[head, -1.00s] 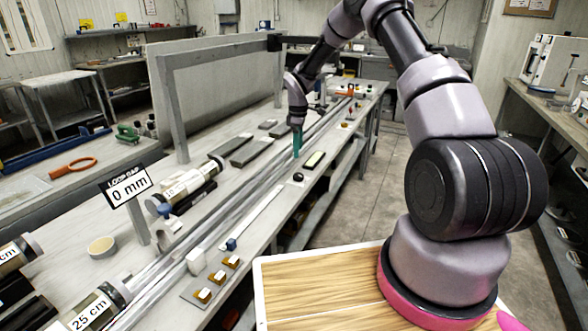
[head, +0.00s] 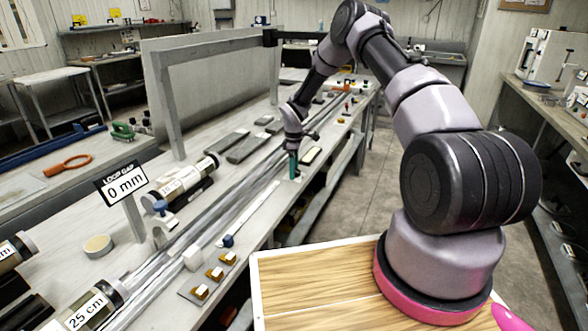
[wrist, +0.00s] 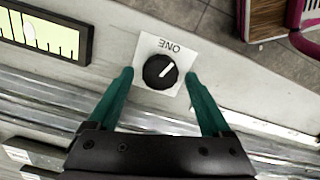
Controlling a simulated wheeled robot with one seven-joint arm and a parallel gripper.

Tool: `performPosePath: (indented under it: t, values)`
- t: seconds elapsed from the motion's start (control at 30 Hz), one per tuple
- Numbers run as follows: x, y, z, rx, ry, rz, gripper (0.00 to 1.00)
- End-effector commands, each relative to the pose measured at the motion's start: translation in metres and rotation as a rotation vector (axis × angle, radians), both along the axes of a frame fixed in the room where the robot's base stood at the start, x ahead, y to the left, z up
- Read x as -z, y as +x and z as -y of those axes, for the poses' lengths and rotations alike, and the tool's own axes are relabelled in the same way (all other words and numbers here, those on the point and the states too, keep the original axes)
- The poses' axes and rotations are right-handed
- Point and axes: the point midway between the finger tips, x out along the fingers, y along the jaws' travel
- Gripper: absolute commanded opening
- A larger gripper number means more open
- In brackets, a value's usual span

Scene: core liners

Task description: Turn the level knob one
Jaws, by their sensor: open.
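The level knob one (wrist: 160,71) is a round black knob with a white pointer line on a white square plate (wrist: 175,45) marked "ONE", which reads upside down in the wrist view. My gripper (wrist: 160,75) is open, with its teal fingers on either side of the knob's near edge. I cannot tell how far above the knob the fingertips are, and no contact shows. In the head view my gripper (head: 294,172) points down over the right side of the bench, and it hides the knob there.
A spirit level gauge (wrist: 45,30) lies beside the knob plate. Metal rails (head: 205,222) run along the bench. A "LOOP GAP" sign (head: 124,186) reads 0 mm. Open floor lies to the right.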

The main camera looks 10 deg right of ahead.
Motion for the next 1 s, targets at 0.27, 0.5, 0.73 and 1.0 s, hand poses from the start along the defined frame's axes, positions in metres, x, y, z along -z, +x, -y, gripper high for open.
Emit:
performPosePath:
  t: [0.27,0.5,0.73,1.0]
  values:
    - [-0.0004,0.0001,0.0000,0.000,0.000,0.000,0.26]
    - [-0.0008,0.0004,-0.0003,0.057,-0.001,0.001,0.00]
    - [-0.0008,0.0015,0.0003,0.346,-0.002,0.002,0.00]
    - [-0.0007,0.0016,0.0014,0.441,0.000,0.000,0.00]
